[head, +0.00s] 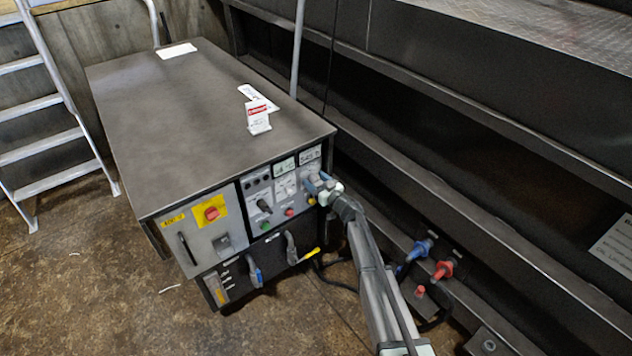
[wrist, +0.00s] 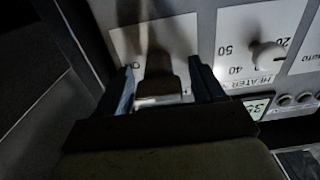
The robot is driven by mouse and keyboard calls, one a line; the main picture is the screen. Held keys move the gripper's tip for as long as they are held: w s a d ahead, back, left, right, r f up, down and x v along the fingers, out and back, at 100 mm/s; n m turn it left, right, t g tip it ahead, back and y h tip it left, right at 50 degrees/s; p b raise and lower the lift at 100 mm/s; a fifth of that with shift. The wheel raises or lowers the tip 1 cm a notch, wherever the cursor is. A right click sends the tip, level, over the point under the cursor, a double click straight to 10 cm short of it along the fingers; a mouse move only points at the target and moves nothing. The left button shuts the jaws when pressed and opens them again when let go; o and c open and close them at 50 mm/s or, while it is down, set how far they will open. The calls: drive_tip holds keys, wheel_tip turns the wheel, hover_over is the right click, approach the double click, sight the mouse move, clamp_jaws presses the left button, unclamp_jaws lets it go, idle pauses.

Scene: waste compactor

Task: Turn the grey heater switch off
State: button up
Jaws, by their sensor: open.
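A dark grey switch knob (wrist: 160,82) sits on a pale panel in the wrist view, beside a small "O" mark. My gripper (wrist: 161,72) is open, with one finger on each side of this knob; I cannot tell whether either finger touches it. A pale dial knob (wrist: 268,55) with a "HEATER" label and numbers lies to the right of the fingers. In the head view my gripper (head: 325,186) is at the right end of the control panel (head: 285,189) and hides the switch there.
The control cabinet (head: 200,110) carries a red rotary switch on yellow (head: 211,213), a black knob (head: 264,206) and several small buttons. A card stands on its top. Blue (head: 420,248) and red (head: 443,269) plugs are low beside my arm. Metal ledges run along the right.

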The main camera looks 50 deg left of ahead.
drive_tip(key=c, duration=1)
drive_tip(key=shift+o, duration=0.2)
drive_tip(key=n, duration=0.4)
drive_tip(key=shift+s+n, duration=0.1)
drive_tip(key=shift+n, duration=0.3)
drive_tip(key=n, duration=0.4)
drive_tip(key=shift+s+f+n, duration=0.1)
drive_tip(key=shift+n, duration=0.2)
drive_tip(key=n, duration=0.4)
drive_tip(key=shift+f+n, duration=0.1)
drive_tip(key=shift+n, duration=0.2)
drive_tip(key=shift+s+f+n, duration=0.1)
drive_tip(key=shift+n, duration=1.9)
